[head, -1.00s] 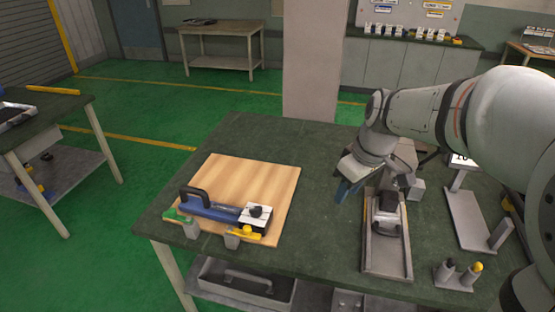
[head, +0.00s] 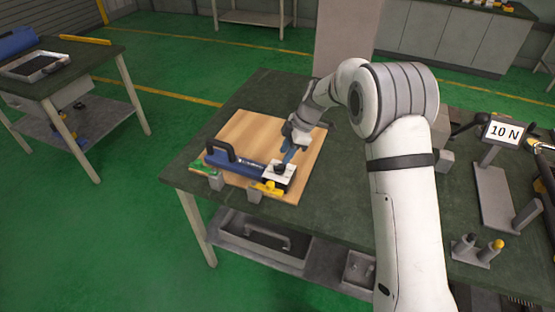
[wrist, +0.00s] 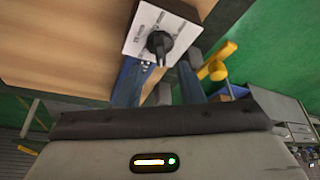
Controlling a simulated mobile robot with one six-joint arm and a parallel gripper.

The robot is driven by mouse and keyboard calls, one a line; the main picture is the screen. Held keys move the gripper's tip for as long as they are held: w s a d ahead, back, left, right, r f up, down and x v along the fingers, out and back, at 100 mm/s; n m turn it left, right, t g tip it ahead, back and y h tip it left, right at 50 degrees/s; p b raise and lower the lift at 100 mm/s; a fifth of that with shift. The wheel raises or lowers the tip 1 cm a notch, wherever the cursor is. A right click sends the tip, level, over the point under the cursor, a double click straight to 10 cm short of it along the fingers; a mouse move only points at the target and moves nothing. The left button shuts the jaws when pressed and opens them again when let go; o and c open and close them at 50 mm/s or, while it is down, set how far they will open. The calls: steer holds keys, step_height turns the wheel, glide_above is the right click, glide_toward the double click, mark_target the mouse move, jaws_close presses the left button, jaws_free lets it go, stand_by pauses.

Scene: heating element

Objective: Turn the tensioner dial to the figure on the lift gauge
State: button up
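A blue tool with a black handle (head: 222,151) lies on a wooden board on the dark green bench. Its white plate carries a black dial knob (head: 281,168). The wrist view shows this knob (wrist: 159,43) on the plate, with small print around it that I cannot read. My gripper (head: 290,154) is just above and beside the plate. In the wrist view my gripper (wrist: 160,72) is open, its two blue fingers apart, with the knob just beyond and between the fingertips. Contact is not clear.
The wooden board (head: 247,127) has yellow and green clamps at its front edge; the yellow clamp (head: 268,188) is close to the dial. A grey post stand (head: 475,247) is at the bench's right. My arm hides much of the middle of the bench.

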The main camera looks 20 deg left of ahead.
mark_target(281, 164)
steer(key=x, duration=0.5)
steer(key=shift+p, duration=0.4)
